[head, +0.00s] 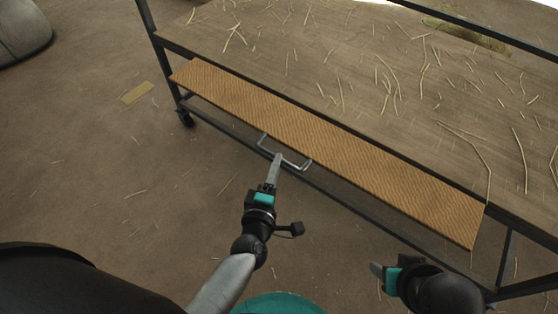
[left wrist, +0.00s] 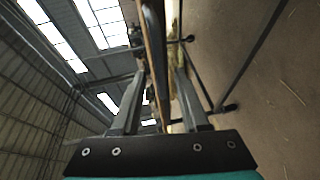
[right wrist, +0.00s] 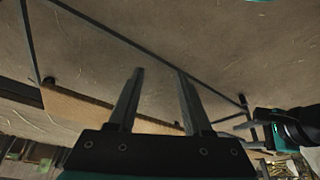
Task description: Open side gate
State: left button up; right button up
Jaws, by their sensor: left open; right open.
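The side gate (head: 330,140) is a long tan ribbed panel along the near side of the cart. A thin metal U-shaped handle (head: 297,164) sticks out from its lower edge. My left gripper (head: 277,160) is open at the handle, its fingertips overlapping the bar in the head view; I cannot tell if they touch it. In the left wrist view, the panel's edge (left wrist: 156,60) runs between the open fingers (left wrist: 158,100). My right gripper (head: 378,270) is open and empty, below the panel's right part. Its two spread fingers (right wrist: 157,95) show in the right wrist view.
The cart's wooden deck (head: 350,75) is strewn with straw. Its dark metal frame (head: 146,20) has a post at the left and a caster (head: 185,118) below. Open brown floor (head: 90,170) lies left of the cart.

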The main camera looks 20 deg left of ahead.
aim_at(296, 136)
pick_arm(q)
jog(key=shift+w+a+f+b, duration=0.1)
jog(key=shift+w+f+b, duration=0.1)
jog(key=shift+w, duration=0.7)
jog(key=shift+w+f+b, duration=0.1)
jog(key=shift+w+b, duration=0.1)
jog(key=shift+w, duration=0.7)
pick_arm(e)
jog(key=shift+w+a+r+t, duration=0.1)
jog(key=shift+r+t, duration=0.1)
jog(key=shift+r, duration=0.3)
jog(key=shift+w+a+r+t, duration=0.1)
jog(key=shift+r+t, duration=0.1)
jog(key=shift+r, duration=0.25)
pick_arm(q)
jog(key=shift+c, duration=0.2)
grip_shut()
